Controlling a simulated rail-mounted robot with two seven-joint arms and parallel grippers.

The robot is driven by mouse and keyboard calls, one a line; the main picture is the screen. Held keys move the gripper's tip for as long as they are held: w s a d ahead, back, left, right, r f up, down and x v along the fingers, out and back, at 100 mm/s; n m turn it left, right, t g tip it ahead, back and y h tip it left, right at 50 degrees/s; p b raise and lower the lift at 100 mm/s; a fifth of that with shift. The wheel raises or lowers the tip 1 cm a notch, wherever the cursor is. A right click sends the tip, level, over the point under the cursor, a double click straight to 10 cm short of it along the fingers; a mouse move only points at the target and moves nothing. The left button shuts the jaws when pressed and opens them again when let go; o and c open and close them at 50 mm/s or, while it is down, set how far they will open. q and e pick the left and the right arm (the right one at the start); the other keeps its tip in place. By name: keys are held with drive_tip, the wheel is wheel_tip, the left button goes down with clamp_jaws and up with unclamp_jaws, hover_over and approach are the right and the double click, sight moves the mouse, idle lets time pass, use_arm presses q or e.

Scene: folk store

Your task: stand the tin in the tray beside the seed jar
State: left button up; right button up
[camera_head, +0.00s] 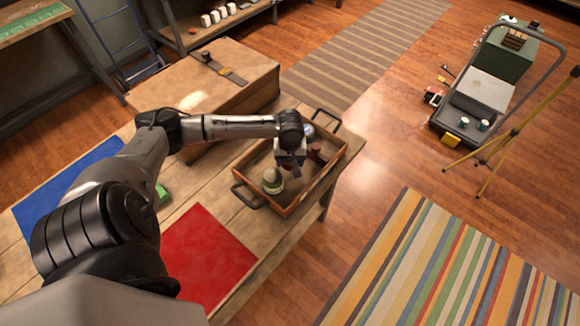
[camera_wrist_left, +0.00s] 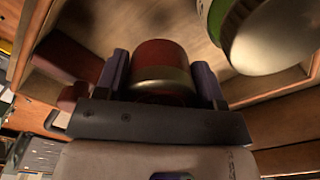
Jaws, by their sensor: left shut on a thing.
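My left gripper (camera_head: 290,166) is over the wooden tray (camera_head: 297,208), shut on the tin. In the left wrist view, the red tin with a gold-brown band (camera_wrist_left: 163,68) sits between the two fingers of the gripper (camera_wrist_left: 163,82). In the head view the gripper mostly hides the tin. The seed jar (camera_head: 272,181), green with a pale lid, stands in the tray just left of the gripper; it also shows at the upper right of the left wrist view (camera_wrist_left: 275,35). I cannot tell whether the tin touches the tray floor. My right gripper is out of view.
A dark red object (camera_head: 319,153) lies in the tray right of the gripper. The tray has dark handles at both ends. A large wooden case (camera_head: 215,85) stands behind it. A red mat (camera_head: 207,255) and a blue mat (camera_head: 60,195) lie on the table.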

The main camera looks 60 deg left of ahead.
sight(290, 167)
use_arm(q)
wheel_tip(290, 167, down, 4)
drive_tip(key=shift+r+b, duration=0.1)
drive_tip(key=shift+b, duration=0.4)
drive_tip(key=o, duration=1)
drive_tip(key=shift+f, duration=0.2)
drive_tip(key=shift+c, duration=0.2)
drive_tip(key=shift+r, duration=0.15)
wheel_tip(290, 167, up, 12)
drive_tip(key=p, duration=0.2)
drive_tip(key=shift+p, duration=0.35)
